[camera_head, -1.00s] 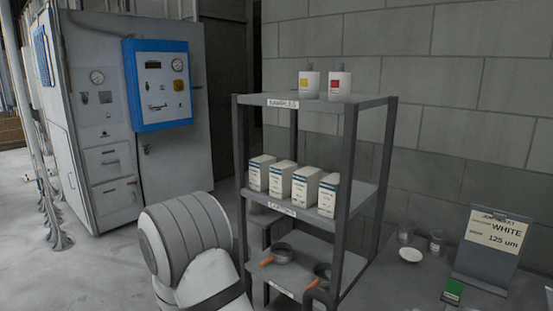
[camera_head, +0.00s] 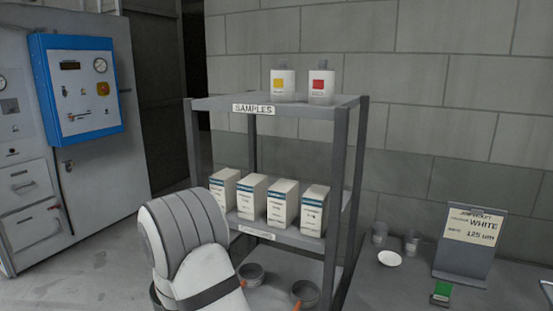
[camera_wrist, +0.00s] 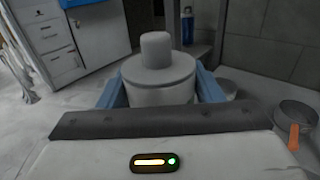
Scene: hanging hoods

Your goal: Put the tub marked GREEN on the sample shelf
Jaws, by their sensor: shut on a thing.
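The sample shelf (camera_head: 225,102) is the top board of a grey rack, with a SAMPLES sign on its front edge. Two white tubs stand on it, one with a yellow mark (camera_head: 282,84) and one with a red mark (camera_head: 321,85). In the wrist view, my gripper (camera_wrist: 160,92) has its blue fingers shut on a pale tub (camera_wrist: 158,72) with a narrower cap. The held tub's colour mark does not show. In the head view my arm hides the gripper and tub.
White-and-blue boxes (camera_head: 253,196) fill much of the middle shelf; orange-handled pans (camera_head: 250,274) lie below. To the right, a counter holds a WHITE sign (camera_head: 470,240), cups and a dish (camera_head: 389,258). A cabinet with a blue panel (camera_head: 75,85) stands left. The top shelf has bare room at left.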

